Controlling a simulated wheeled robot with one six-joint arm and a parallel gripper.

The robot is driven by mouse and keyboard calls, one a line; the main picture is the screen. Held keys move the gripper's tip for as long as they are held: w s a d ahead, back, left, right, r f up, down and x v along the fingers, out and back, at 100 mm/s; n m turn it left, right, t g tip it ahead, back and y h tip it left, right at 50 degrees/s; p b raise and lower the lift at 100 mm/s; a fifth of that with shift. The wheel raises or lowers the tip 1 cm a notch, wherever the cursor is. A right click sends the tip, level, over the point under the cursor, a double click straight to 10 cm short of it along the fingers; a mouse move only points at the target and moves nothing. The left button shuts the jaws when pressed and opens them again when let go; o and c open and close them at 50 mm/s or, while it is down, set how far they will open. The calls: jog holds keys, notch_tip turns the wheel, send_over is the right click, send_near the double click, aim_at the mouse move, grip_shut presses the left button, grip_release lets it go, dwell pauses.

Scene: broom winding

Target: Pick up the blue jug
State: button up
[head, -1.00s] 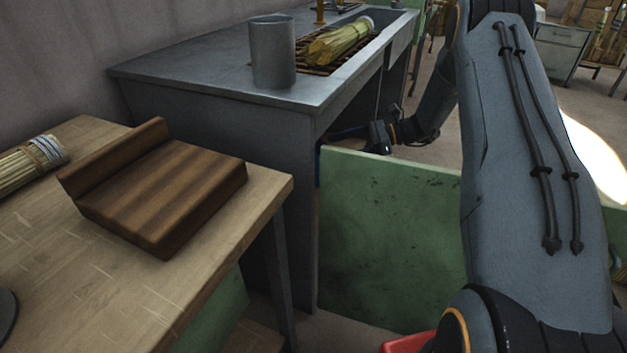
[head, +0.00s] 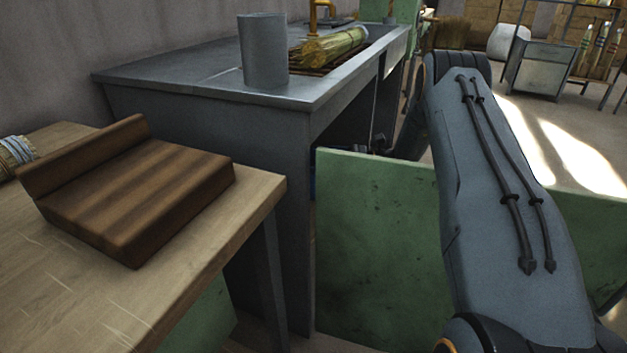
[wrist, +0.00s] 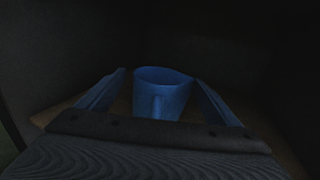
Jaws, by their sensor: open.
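The blue jug (wrist: 162,95) stands in the wrist view in the dark space under the grey bench, upright, with its handle side facing me. My gripper (wrist: 160,77) is open, with one blue finger on each side of the jug. I cannot tell whether the fingers touch it or how far their tips reach along it. In the head view the gripper itself is hidden behind the bench leg and green panel. A small blue sliver shows there, too little to identify.
The grey bench (head: 190,85) overhangs my gripper and carries a metal cylinder (head: 263,50) and a straw bundle (head: 335,45). A green panel (head: 375,240) stands in front. A wooden table (head: 225,215) with a brown block (head: 140,195) is at left.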

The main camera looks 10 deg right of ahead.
jog(key=shift+x, duration=0.9)
jog(key=c, duration=1.7)
jog(key=shift+c, duration=0.9)
jog(key=shift+r, duration=0.1)
